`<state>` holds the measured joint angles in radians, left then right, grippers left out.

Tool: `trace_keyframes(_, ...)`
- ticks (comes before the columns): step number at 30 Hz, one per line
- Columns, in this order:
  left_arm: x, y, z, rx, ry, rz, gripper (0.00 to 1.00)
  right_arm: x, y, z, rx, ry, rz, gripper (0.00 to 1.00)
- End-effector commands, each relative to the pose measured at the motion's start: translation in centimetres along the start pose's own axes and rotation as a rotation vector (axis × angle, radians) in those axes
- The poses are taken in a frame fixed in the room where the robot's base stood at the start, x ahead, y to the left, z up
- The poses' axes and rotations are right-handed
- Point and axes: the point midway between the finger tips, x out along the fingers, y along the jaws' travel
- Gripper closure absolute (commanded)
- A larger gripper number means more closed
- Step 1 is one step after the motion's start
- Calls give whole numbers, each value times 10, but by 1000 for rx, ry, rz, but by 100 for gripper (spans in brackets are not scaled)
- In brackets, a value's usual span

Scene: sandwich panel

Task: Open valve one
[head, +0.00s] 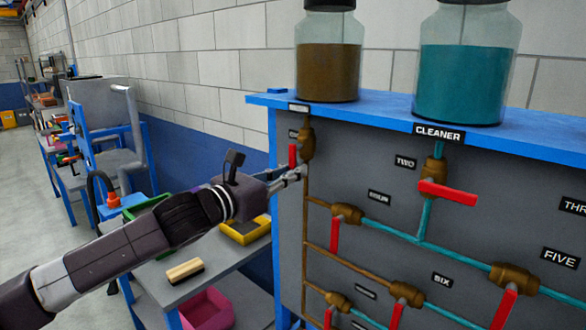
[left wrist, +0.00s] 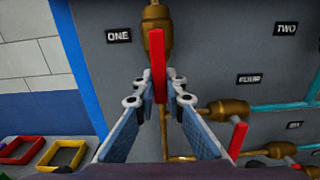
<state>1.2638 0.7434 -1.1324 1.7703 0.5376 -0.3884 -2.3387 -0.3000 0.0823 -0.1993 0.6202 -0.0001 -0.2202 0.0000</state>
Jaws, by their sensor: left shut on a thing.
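Valve one has a brass body (head: 307,143) on the upper left of the grey panel, below the brown jar. Its red handle (head: 292,155) hangs straight down, in line with the vertical brown pipe. In the left wrist view the handle (left wrist: 158,62) stands upright in the middle, beside the label ONE (left wrist: 118,35). My left gripper (head: 300,172) is at the lower part of the handle, with a finger on each side. It is shut on the handle, which also shows between the fingertips in the left wrist view (left wrist: 159,88). My right gripper is not in view.
Other red-handled valves are to the right and below, including valve two (head: 447,192). A jar of brown liquid (head: 328,70) and a teal one (head: 462,80) stand on the blue shelf (head: 390,112). A side table with a yellow tray (head: 246,236) and brush (head: 185,270) is left of the panel.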

Motion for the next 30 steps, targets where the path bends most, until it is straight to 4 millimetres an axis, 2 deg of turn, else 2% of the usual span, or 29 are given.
trace_keyframes(8, 0, 2, 1, 11, -2, 4, 100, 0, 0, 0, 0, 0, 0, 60)
trace_keyframes(9, 0, 2, 1, 11, -2, 4, 89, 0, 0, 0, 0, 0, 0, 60)
trace_keyframes(14, 0, 1, 1, 9, -2, 3, 71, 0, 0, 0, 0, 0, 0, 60)
trace_keyframes(23, -1, 1, 1, 6, -1, 2, 71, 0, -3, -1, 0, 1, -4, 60)
trace_keyframes(26, -7, 1, 1, 7, -1, 2, 71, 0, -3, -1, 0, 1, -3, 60)
trace_keyframes(30, -26, 2, 0, 7, 0, 3, 71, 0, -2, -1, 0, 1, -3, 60)
